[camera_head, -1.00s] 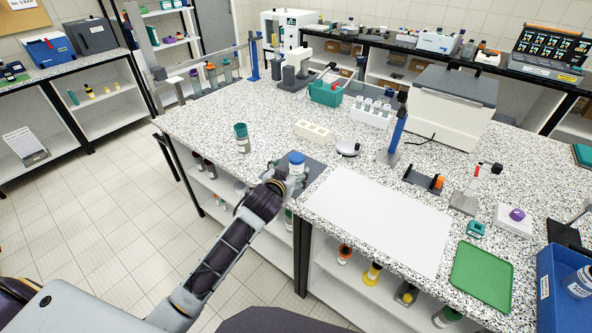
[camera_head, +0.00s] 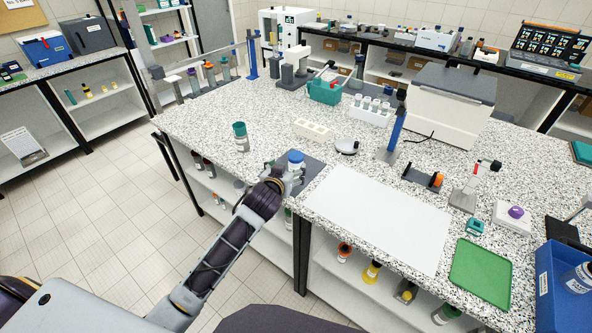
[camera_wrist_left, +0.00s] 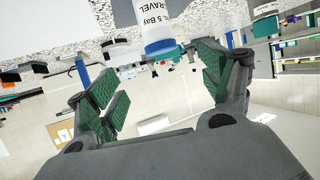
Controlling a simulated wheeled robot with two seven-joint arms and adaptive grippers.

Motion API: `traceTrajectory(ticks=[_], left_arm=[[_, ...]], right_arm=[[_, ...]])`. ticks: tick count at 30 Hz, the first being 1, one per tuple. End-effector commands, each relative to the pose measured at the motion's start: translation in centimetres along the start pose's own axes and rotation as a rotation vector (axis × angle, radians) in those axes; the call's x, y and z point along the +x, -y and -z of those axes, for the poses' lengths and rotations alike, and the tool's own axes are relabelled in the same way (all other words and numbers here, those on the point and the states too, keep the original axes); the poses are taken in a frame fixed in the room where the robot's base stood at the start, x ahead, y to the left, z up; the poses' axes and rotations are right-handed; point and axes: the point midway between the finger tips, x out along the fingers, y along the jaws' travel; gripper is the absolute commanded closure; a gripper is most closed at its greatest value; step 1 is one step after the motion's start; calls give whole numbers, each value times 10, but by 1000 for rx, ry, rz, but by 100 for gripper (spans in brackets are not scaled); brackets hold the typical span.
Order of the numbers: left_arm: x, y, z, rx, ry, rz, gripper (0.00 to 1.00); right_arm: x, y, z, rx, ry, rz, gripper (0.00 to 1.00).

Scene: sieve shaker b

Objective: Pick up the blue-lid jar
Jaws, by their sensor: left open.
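The blue-lid jar (camera_head: 295,158) stands upright on a dark grey mat (camera_head: 314,171) near the bench's front edge. My left gripper (camera_head: 286,177) is at the near side of the jar and hides part of its lower body. In the left wrist view the jar (camera_wrist_left: 157,36) shows its blue lid and a label reading "BAY GRAVEL". There my left gripper (camera_wrist_left: 158,78) is open, with one green-padded finger to each side of the jar's line. The fingers look apart from the jar. My right gripper is not in view.
A green-lidded jar (camera_head: 241,137) stands to the left of the blue-lid jar. A white sheet (camera_head: 380,218) lies to the right, with a green tray (camera_head: 481,274) and a blue bin (camera_head: 545,285) beyond.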

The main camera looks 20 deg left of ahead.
Motion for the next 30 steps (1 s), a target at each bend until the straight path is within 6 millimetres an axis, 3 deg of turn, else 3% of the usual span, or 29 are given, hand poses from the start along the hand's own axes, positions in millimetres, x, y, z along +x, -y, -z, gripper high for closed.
traceTrajectory(ticks=[8,30], left_arm=[[8,0,1,1,0,0,20],[72,0,1,1,1,1,20]], right_arm=[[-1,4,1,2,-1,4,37],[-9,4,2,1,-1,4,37]])
